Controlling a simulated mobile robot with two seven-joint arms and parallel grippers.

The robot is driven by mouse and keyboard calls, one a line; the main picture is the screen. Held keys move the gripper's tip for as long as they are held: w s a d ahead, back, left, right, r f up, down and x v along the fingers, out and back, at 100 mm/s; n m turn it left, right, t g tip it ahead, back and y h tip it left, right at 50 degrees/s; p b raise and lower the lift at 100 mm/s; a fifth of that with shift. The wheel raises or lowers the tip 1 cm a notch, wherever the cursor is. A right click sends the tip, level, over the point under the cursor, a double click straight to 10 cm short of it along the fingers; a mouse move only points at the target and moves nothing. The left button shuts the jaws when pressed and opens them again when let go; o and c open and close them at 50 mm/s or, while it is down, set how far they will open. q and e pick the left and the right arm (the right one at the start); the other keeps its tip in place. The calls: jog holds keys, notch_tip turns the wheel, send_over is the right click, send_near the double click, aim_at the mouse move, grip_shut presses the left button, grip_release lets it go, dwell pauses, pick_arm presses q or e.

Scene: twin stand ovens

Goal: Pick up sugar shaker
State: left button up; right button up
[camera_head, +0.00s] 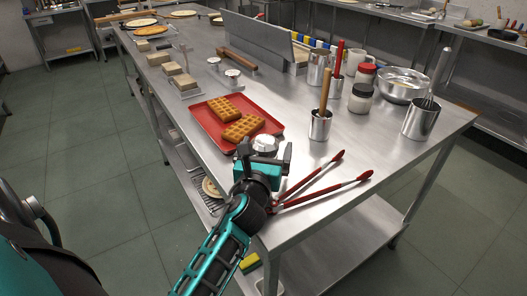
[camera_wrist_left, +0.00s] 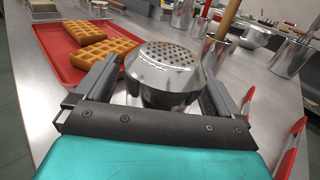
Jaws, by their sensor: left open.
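The sugar shaker (camera_wrist_left: 168,72) is a shiny metal shaker with a perforated domed lid. In the head view the sugar shaker (camera_head: 265,144) stands by the near corner of the red tray, its lower part hidden behind my left gripper. My left gripper (camera_head: 265,158) is open. In the left wrist view its two fingers (camera_wrist_left: 158,85) stand on either side of the shaker, with small gaps visible; I cannot tell whether either one touches it. My right gripper is in neither view.
A red tray (camera_head: 211,126) with two waffles (camera_head: 243,127) lies just beyond. Red-tipped tongs (camera_head: 318,192) lie to the right. A metal cup with a wooden-handled tool (camera_head: 320,124), jars (camera_head: 361,97) and a whisk container (camera_head: 420,118) stand further right. The table's near edge is close.

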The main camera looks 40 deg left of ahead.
pick_arm(q)
jog(key=shift+w+a, duration=0.1)
jog(key=shift+w, duration=0.1)
jog(key=shift+r, duration=0.1)
jog(key=c, duration=1.2)
